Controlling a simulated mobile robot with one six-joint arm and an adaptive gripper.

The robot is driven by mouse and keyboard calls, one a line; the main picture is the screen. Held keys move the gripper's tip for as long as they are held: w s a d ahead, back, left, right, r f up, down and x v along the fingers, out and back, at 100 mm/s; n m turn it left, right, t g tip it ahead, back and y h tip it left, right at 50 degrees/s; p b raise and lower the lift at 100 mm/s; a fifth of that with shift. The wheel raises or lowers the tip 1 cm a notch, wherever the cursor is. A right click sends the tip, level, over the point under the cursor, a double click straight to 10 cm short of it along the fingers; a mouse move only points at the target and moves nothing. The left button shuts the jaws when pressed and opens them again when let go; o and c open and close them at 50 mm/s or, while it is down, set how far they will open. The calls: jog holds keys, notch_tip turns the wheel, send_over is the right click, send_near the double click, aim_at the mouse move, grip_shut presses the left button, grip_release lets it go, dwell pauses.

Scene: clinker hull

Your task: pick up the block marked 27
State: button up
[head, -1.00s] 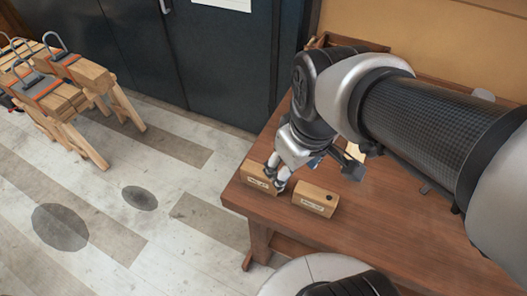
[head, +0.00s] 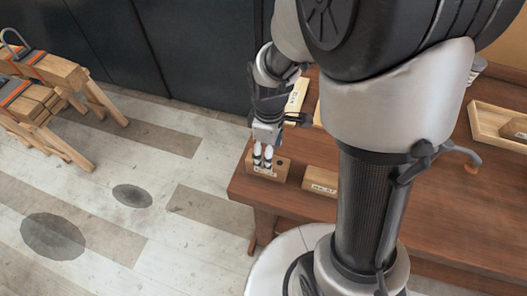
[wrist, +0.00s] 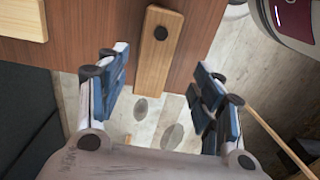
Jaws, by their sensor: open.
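Two wooden blocks with pale labels lie near the table's left end in the head view, a left one (head: 282,171) and a right one (head: 320,181). I cannot read either label, so I cannot tell which is marked 27. The right one is partly hidden by my arm. My gripper (head: 262,157) is at the left block, its fingertips overlapping it in the picture. In the wrist view my gripper (wrist: 160,95) is open and empty, and a block (wrist: 154,65) with a dark round knob lies ahead between the fingers. Contact cannot be told.
The wooden table (head: 430,225) ends just left of the left block, with floor beyond. A yellowish labelled piece (head: 297,94) lies behind my gripper. A wooden tray (head: 487,122) is at the right. Sawhorses (head: 60,80) stand far left, by dark cabinets.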

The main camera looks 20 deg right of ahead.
aim_at(279, 173)
jog(key=f+b, duration=0.1)
jog(key=f, duration=0.1)
jog(key=f+b, duration=0.1)
jog(key=f, duration=0.5)
jog(key=shift+w+f+b, duration=0.15)
jog(key=shift+w+b, duration=0.25)
jog(key=shift+c, duration=0.5)
jog(key=c, duration=1.3)
jog(key=shift+r, duration=0.2)
